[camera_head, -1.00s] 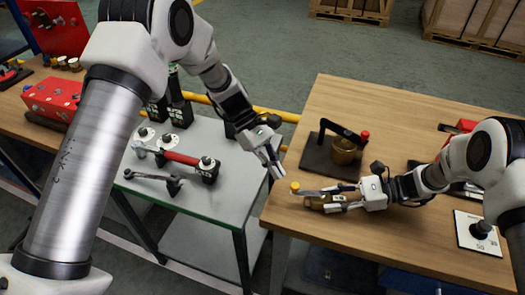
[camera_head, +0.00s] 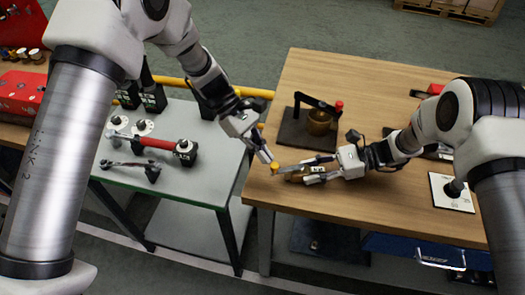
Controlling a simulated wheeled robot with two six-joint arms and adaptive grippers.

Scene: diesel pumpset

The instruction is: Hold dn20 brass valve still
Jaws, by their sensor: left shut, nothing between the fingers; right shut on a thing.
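The dn20 brass valve (camera_head: 295,178) lies near the left front edge of the wooden table. A yellow part (camera_head: 275,168) shows at its left end. My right gripper (camera_head: 304,171) reaches in from the right and is shut on the valve, its fingers hiding much of the body. My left gripper (camera_head: 269,161) comes down from the upper left, shut and empty. Its fingertips are right by the yellow part; I cannot tell whether they touch it.
A grey table (camera_head: 195,125) to the left holds a red-handled tool (camera_head: 158,143) and a dark wrench (camera_head: 130,168). A white plate (camera_head: 452,192) lies at right. Bare wood lies in front.

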